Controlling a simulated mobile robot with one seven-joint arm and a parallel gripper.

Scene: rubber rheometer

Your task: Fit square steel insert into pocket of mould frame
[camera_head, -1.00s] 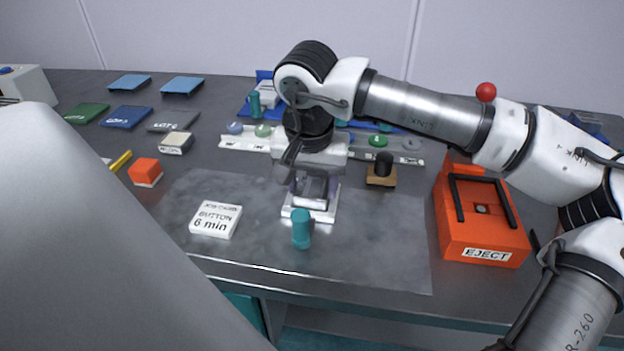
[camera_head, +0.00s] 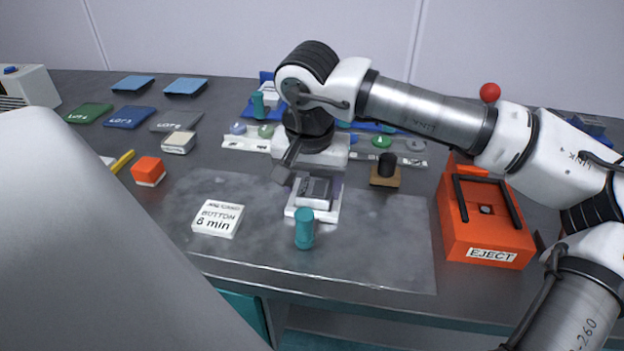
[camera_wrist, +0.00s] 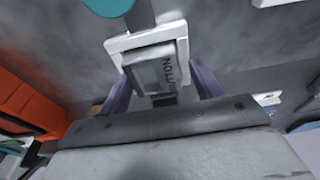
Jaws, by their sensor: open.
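The mould frame (camera_head: 331,213) is a white square plate with a teal handle (camera_head: 304,230) on its near side, lying on the grey mat. The square steel insert (camera_head: 314,193) is a grey block at the frame's pocket, standing proud of the rim. It also shows in the wrist view (camera_wrist: 155,70), with lettering on it, inside the white frame (camera_wrist: 117,43). I cannot tell whether it is fully seated. My gripper (camera_wrist: 162,88) is open, with one purplish finger on each side of the insert. In the head view my gripper's body hides part of the insert's far side.
A black-knobbed wooden block (camera_head: 385,171) stands to the right. An orange EJECT unit (camera_head: 484,226) is further right. A white rail (camera_head: 246,143) with coloured pieces lies behind. The mat's front is mostly clear.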

